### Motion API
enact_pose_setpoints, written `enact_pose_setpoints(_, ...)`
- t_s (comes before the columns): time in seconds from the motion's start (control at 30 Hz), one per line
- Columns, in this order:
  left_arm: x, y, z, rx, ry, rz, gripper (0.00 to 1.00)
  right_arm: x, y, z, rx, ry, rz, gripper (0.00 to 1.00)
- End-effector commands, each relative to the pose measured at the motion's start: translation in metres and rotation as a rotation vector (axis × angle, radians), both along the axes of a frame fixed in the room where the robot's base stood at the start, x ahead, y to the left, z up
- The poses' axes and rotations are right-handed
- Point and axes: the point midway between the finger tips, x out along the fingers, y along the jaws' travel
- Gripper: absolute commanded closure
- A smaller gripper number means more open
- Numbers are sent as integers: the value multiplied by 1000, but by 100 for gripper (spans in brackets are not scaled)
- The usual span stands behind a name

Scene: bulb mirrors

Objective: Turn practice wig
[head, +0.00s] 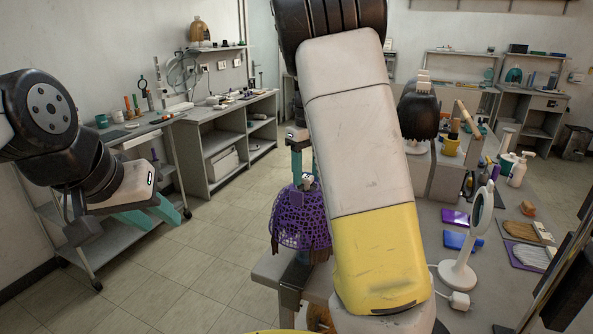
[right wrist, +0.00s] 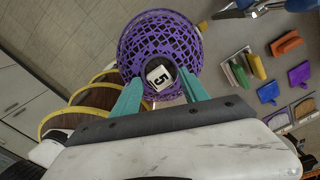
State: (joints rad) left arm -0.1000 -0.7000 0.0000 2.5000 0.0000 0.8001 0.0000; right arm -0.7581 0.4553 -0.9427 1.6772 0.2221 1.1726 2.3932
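The practice wig (head: 419,117), a dark-haired head on a pale stand, stands at the bench's far end in the head view. A pale, finger-like thing sits on its crown. My right gripper (head: 302,170) hangs above a purple lattice basket (head: 298,216), left of the wig and apart from it. Contact cannot be told. My left gripper (head: 160,210) is open and empty at the left, far from the wig.
On the bench at right stand a white round mirror (head: 467,245), bottles (head: 518,170), a yellow pot (head: 451,145) and brushes on mats. Shelving (head: 215,135) lines the left wall. My right arm hides the middle. The tiled floor (head: 185,270) is clear.

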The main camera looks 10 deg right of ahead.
Motion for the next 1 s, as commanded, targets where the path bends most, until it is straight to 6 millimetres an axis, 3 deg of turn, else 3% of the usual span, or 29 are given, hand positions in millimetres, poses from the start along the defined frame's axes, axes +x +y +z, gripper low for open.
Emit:
enact_pose_setpoints(0.17,0,0,0,0,0,0,64,1,0,5,0,-2,0,48)
enact_pose_setpoints(0.7,0,0,0,0,0,0,64,0,0,56,1,-2,-1,48)
enact_pose_setpoints(1.0,0,0,0,0,0,0,64,0,0,60,0,0,-2,48)
